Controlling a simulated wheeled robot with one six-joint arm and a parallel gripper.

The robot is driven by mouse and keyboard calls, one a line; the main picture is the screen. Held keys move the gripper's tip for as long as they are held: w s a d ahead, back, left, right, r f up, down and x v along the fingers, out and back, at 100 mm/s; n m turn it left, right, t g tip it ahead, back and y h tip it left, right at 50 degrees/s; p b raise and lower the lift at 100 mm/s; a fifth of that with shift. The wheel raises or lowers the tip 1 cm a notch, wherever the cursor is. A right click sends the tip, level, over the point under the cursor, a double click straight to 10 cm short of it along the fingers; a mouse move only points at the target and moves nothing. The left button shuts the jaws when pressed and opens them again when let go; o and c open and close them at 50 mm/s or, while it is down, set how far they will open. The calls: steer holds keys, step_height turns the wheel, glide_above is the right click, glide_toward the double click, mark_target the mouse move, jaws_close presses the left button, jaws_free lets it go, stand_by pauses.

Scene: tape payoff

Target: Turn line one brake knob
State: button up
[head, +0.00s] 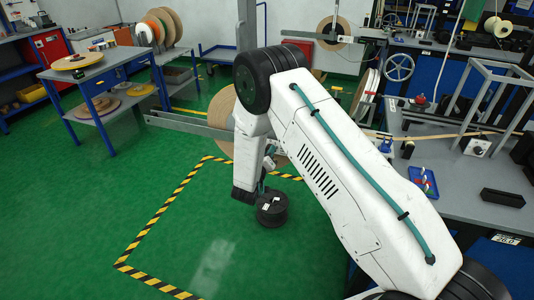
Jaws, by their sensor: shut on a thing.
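My white arm runs up from the lower right, bends at its black elbow and hangs down to its wrist (272,209) near the middle. The fingers of my gripper do not show; the arm hides what lies beyond the wrist. I cannot make out line one's brake knob for certain. A large tan reel (222,112) stands behind the arm, partly covered by it. A small grey box with a dark knob (478,147) sits on the right bench; I cannot tell which line it belongs to.
The right bench (451,192) carries a metal frame, a black block (503,198) and a blue tray (423,181). A handwheel (399,67) stands behind. A blue cart (95,75) with reels stands left. Black-yellow tape (150,236) marks clear green floor.

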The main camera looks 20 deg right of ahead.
steer(key=shift+a+n, duration=0.15)
steer(key=shift+n, duration=0.45)
steer(key=o, duration=1)
steer(key=shift+a, duration=0.1)
steer(key=v, duration=0.7)
steer(key=shift+s, duration=0.25)
steer(key=shift+a, duration=0.1)
